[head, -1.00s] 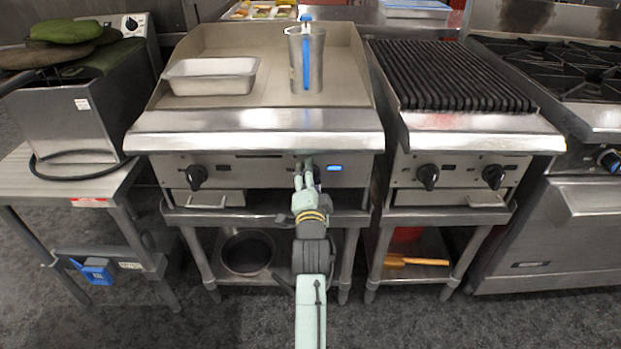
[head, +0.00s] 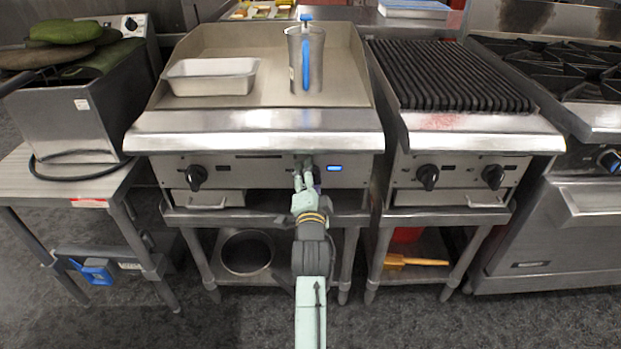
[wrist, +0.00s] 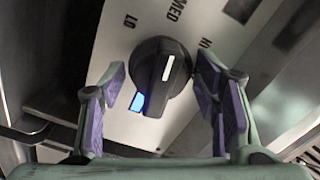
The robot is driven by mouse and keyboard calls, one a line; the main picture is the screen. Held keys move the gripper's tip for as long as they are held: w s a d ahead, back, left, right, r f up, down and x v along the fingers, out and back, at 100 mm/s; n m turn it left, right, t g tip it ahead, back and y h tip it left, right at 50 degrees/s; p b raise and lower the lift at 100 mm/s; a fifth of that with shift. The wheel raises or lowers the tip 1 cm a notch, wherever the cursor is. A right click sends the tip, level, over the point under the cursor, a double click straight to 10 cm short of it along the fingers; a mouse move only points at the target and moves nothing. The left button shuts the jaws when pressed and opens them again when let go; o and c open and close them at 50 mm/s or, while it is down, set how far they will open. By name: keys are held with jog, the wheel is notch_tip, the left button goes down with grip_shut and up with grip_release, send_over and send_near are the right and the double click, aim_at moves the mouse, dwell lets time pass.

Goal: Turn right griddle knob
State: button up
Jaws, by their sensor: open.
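The right griddle knob (wrist: 158,72) is black with a white line and sits on a steel panel marked LO, MED and HI in the wrist view. My gripper (wrist: 161,85) is open, with one purple-padded finger on each side of the knob and a visible gap on both sides. In the head view my gripper (head: 305,172) is at the right part of the griddle (head: 230,147) front and hides most of that knob. A blue light shows beside the knob in both views. The left griddle knob (head: 196,177) stands clear of the gripper.
A metal pan (head: 212,78) and a steel pitcher (head: 306,62) stand on the griddle top. A grill (head: 480,145) with two knobs stands to the right. A side table (head: 70,180) stands to the left. The floor in front is clear.

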jog(key=s, duration=1.1)
jog(key=shift+s, duration=0.35)
